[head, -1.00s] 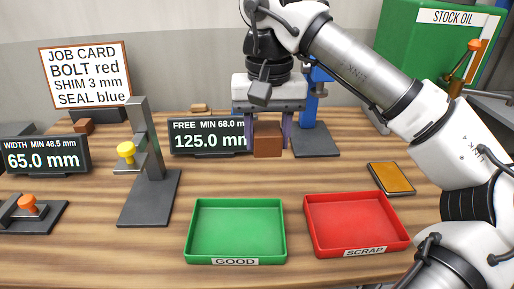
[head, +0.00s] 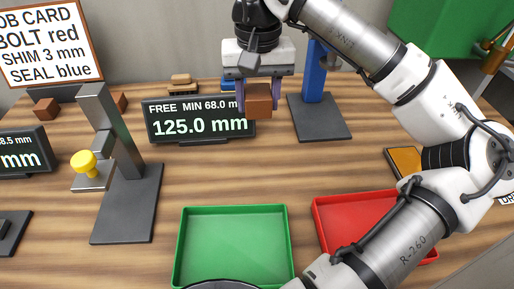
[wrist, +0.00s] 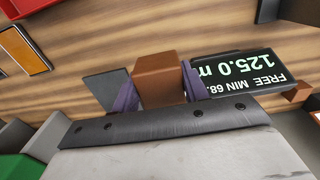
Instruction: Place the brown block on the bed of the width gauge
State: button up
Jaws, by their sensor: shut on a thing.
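My gripper (head: 258,98) is shut on a brown block (head: 259,106), with one purple finger on each side of it. The block hangs above the table, in front of the right end of the FREE display. In the wrist view the same brown block (wrist: 160,78) sits between the fingers of my gripper (wrist: 157,92). The width gauge is mostly cut off at the left edge of the head view; only part of its dark base (head: 12,234) shows, and its bed is out of view. Its display (head: 22,150) is partly cut off.
A gauge with a yellow knob (head: 86,163) stands between my gripper and the width gauge. A blue-posted stand (head: 316,85) is behind right. A green tray (head: 232,245) and a red tray (head: 355,222) lie in front. Smaller brown blocks (head: 46,108) sit at the back left.

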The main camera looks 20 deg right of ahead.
aim_at(258, 164)
notch_tip(258, 164, down, 15)
jog(key=shift+r+p, duration=0.1)
jog(key=shift+p, duration=1.1)
jog(key=shift+f, duration=0.3)
jog(key=shift+f+b, duration=0.2)
jog(key=shift+b, duration=0.15)
jog(key=o, duration=1.1)
jog(key=shift+r, duration=0.1)
jog(key=shift+c, duration=0.2)
